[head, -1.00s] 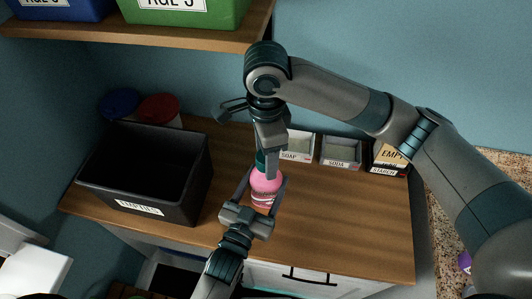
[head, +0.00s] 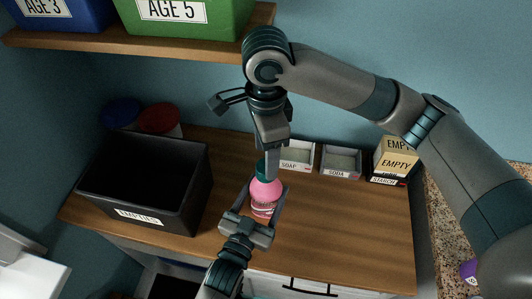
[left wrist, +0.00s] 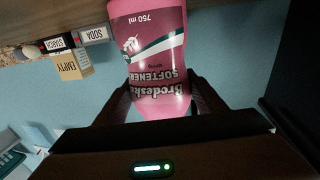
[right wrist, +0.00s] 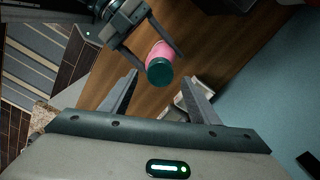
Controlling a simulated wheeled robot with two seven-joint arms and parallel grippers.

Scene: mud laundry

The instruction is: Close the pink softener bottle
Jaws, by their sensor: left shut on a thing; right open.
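The pink softener bottle (head: 265,190) stands upright on the wooden counter. It also fills the upper part of the left wrist view (left wrist: 148,60), where its label is upside down. A dark teal cap (head: 264,172) sits on its top; from above it shows as a round disc (right wrist: 160,71). How tightly it is seated I cannot tell. My left gripper (head: 264,199) is shut around the bottle's body from the front. My right gripper (right wrist: 160,95) points down above the cap, open and empty, with the cap beyond its fingertips and apart from them.
A black "EMPTIES" bin (head: 141,215) stands to the left. Grey soap (head: 297,157) and soda (head: 341,161) boxes and a stack of cartons (head: 395,162) line the back. A shelf (head: 150,42) with coloured bins hangs above. The counter right of the bottle is clear.

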